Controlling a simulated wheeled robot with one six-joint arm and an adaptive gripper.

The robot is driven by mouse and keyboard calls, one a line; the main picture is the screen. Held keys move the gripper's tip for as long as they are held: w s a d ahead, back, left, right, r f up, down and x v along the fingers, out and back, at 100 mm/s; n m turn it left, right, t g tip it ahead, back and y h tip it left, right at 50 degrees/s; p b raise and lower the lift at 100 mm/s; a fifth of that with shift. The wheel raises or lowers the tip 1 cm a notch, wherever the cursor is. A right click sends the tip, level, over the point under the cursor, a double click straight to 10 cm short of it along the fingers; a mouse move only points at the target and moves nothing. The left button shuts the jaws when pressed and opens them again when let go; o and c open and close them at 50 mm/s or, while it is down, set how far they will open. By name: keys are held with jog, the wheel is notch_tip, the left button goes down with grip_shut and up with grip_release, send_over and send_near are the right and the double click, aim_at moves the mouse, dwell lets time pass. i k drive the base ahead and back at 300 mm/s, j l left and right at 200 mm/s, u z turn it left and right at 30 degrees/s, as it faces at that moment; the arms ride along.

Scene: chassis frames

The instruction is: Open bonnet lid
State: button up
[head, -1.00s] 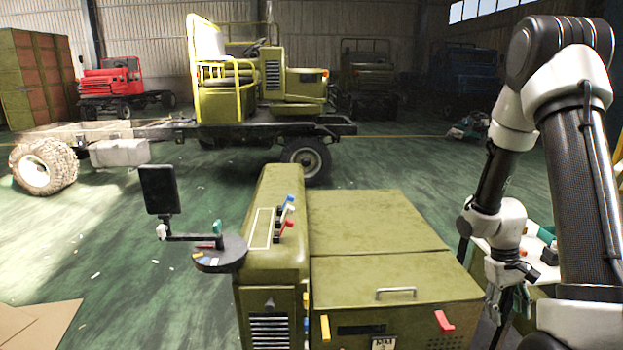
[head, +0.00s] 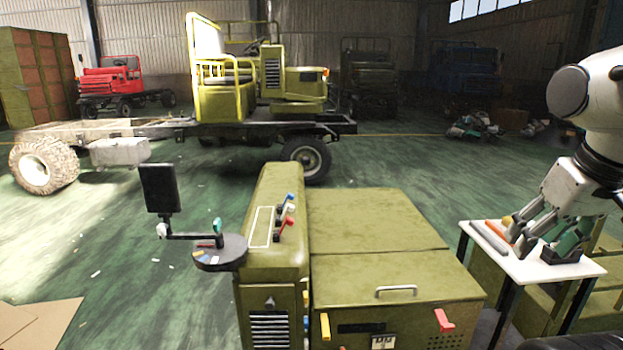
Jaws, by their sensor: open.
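The olive-green bonnet lid (head: 385,268) lies flat and closed on the green vehicle body in the lower middle of the head view. A silver bar handle (head: 396,290) sits near its front edge. My gripper (head: 521,243) is at the right, well apart from the lid and handle, over the white tool table. It is open, with its fingers pointing down. Whether the fingertips touch anything on the table cannot be told.
The white table (head: 590,269) carries orange-handled tools (head: 497,227) and a green tool in a black holder (head: 563,256). A red latch (head: 444,320) and a yellow latch (head: 325,326) are on the body's front. A dark screen (head: 159,188) stands at left.

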aim_at(375, 279)
jog(key=i+j, duration=0.2)
jog(key=i, duration=0.25)
jog(key=i+j, duration=0.2)
jog(key=i, duration=0.25)
